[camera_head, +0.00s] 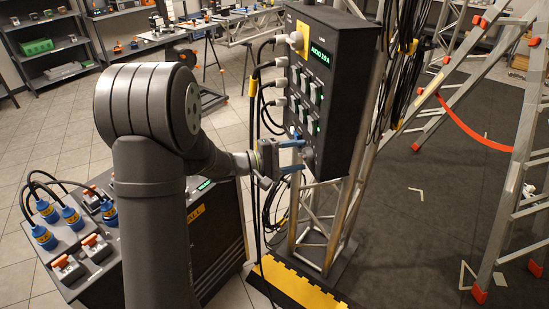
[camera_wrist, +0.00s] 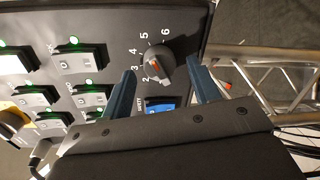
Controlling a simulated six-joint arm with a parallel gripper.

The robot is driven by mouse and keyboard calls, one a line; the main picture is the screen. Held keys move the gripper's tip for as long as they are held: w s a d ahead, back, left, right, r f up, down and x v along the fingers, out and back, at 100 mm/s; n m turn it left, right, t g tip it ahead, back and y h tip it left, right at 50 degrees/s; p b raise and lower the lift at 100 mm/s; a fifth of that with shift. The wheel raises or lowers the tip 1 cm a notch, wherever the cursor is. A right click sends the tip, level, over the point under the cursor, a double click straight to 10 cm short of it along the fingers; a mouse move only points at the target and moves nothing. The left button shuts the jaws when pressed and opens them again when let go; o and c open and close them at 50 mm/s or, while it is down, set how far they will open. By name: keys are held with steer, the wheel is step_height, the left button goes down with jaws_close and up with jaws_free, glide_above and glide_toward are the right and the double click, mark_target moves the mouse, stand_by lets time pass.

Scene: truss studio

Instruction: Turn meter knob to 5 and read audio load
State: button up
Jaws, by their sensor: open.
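In the head view my gripper (camera_head: 298,155) is at the lower front of the black power box (camera_head: 340,95). The green meter display (camera_head: 321,55) near its top appears to read AUDIO 1.5A.
Cables with plugs (camera_head: 282,62) hang along the box's left side. A metal truss (camera_head: 325,215) holds the box, and a ladder (camera_head: 510,190) stands right.

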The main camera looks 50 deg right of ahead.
steer(key=v, duration=1.7)
steer(key=f+v, duration=0.1)
steer(key=v, duration=1.3)
steer(key=shift+a+r, duration=0.4)
steer(key=shift+r, duration=0.2)
stand_by(2.7)
steer(key=shift+w+r, duration=0.15)
steer(key=shift+r, duration=0.05)
steer(key=shift+r, duration=2.25)
